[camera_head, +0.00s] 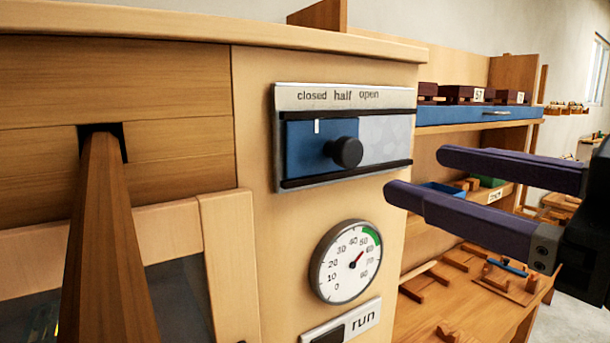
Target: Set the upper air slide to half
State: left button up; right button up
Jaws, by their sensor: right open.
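The air slide (303,151) is a blue plate in a metal frame on the light wood panel, with a round black knob (345,152) at its right part. The scale above reads closed, half, open. The slide's white mark sits below the word "closed", left of "half". The slide covers the left part of the frame; a pale grey patterned area (386,138) shows to its right. My right gripper (414,172) comes in from the right, open and empty, its two dark purple fingers apart and to the right of the knob, not touching it. My left gripper is not in view.
A wooden beam (103,240) juts out at left. Shelves with boxes and a blue drawer (470,114) stand behind my right gripper.

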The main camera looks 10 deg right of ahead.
aim_at(354, 155)
jog(key=shift+x, duration=4.65)
jog(key=shift+c, duration=0.3)
grip_shut()
